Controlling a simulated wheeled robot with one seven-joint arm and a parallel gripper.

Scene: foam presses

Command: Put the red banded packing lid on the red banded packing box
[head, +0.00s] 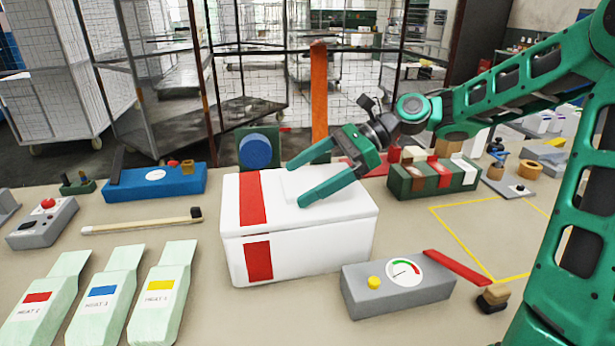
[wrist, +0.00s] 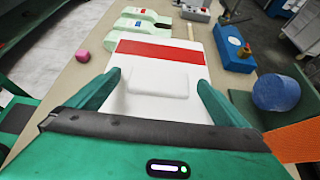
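The red banded packing lid (head: 335,205) is white with a red band near its left end. It lies flat on the red banded packing box (head: 325,255), a white box with a red band on its front; the two bands roughly line up. In the wrist view the lid (wrist: 160,65) has a raised white grip block in its middle. My gripper (head: 297,185) is open over the lid. In the wrist view the fingers of my gripper (wrist: 159,79) stand on either side of the block, with gaps between.
A grey gauge box (head: 398,288) stands in front right of the packing box. A green crate (head: 435,180) with several blocks is behind right. A blue case (head: 155,182) and several pale green packs (head: 105,295) are left. The yellow-outlined area (head: 500,235) at right is mostly clear.

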